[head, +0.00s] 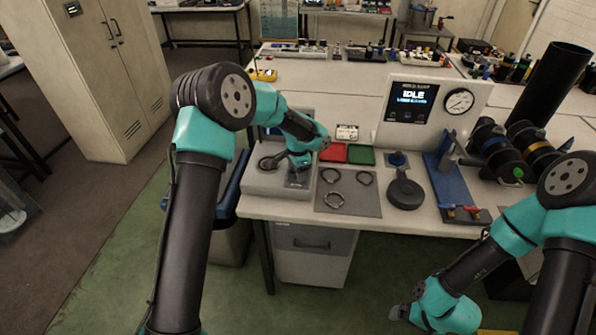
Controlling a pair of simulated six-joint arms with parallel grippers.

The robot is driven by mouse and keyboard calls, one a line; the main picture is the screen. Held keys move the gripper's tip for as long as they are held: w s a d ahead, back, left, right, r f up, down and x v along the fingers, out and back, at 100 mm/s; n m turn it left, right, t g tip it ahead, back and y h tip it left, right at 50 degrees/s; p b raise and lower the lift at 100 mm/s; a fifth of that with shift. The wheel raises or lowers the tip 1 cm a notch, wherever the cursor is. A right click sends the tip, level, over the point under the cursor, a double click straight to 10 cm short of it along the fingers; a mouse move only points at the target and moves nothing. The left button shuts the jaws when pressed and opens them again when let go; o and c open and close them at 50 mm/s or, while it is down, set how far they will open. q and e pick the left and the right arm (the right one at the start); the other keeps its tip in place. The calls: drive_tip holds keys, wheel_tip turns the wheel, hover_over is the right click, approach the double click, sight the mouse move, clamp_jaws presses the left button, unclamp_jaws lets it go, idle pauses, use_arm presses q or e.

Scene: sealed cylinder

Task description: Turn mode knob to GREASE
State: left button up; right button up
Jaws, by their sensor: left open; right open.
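A white console (480,97) with a screen (411,101) reading IDLE and a round gauge (459,101) stands at the back of the bench. No knob lettered GREASE is readable in the head view; the small details below the screen are too tiny to tell apart. My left gripper (298,180) points down over the grey box (258,184) at the bench's left front, and it is open. What lies directly under its fingers is hidden. My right gripper (402,312) is open, low in front of the bench and away from the console.
A grey mat (348,204) holds 3 rings. Red (333,152) and green (361,155) trays lie behind it. A dark round part (405,193) and a blue fixture (451,187) stand to the right. Black cylinders (497,153) and a tall black tube (549,92) crowd the bench's right side.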

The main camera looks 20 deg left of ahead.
use_arm(q)
wheel_tip(320, 180, up, 17)
drive_tip(key=shift+r, duration=0.2)
idle(0.5)
drive_tip(key=shift+f, duration=0.1)
